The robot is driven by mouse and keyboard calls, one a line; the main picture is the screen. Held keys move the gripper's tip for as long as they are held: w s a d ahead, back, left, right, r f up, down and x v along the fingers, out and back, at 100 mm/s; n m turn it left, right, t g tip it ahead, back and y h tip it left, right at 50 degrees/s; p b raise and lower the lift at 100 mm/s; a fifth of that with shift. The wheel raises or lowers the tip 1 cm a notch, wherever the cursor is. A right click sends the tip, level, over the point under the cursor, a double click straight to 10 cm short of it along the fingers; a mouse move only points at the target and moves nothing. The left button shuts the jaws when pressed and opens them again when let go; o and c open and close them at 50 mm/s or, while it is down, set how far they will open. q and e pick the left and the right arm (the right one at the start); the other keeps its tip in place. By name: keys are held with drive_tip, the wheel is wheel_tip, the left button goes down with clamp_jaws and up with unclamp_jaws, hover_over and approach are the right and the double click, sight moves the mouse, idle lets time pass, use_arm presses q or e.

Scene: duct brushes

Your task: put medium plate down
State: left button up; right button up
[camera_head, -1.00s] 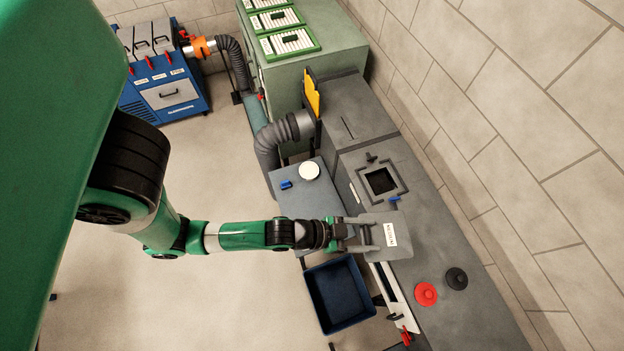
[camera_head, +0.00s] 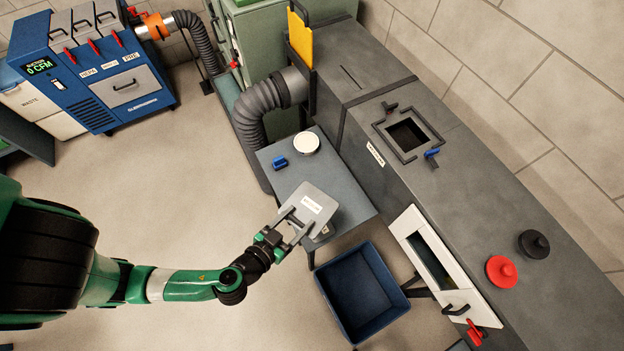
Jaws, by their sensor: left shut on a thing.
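The medium plate (camera_head: 318,198) is a flat grey square with a white label whose small text I cannot read for certain. My left gripper (camera_head: 291,226) is shut on the plate's near-left edge. It holds the plate label up over the grey side table (camera_head: 352,190). I cannot tell whether the plate touches the tabletop. A small round object, mostly hidden, shows by the plate's lower edge. The duct's square opening (camera_head: 408,133) is uncovered, with a dark frame and latches around it. My right gripper is not in view.
A white round piece (camera_head: 306,143) and a blue piece (camera_head: 278,162) lie on the table's far part. A blue bin (camera_head: 375,286) stands below the table. A red disc (camera_head: 501,271) and a black disc (camera_head: 534,244) sit on the duct. A blue machine (camera_head: 122,92) stands back left.

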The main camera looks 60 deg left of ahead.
use_arm(q)
wheel_tip(320, 180, down, 6)
drive_tip(key=b, duration=0.4)
drive_tip(key=shift+s+d+f, duration=0.15)
drive_tip(key=shift+s+d, duration=0.2)
drive_tip(key=shift+s, duration=0.1)
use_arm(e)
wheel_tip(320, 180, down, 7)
use_arm(q)
drive_tip(key=shift+f+b, duration=0.1)
drive_tip(key=shift+b, duration=0.3)
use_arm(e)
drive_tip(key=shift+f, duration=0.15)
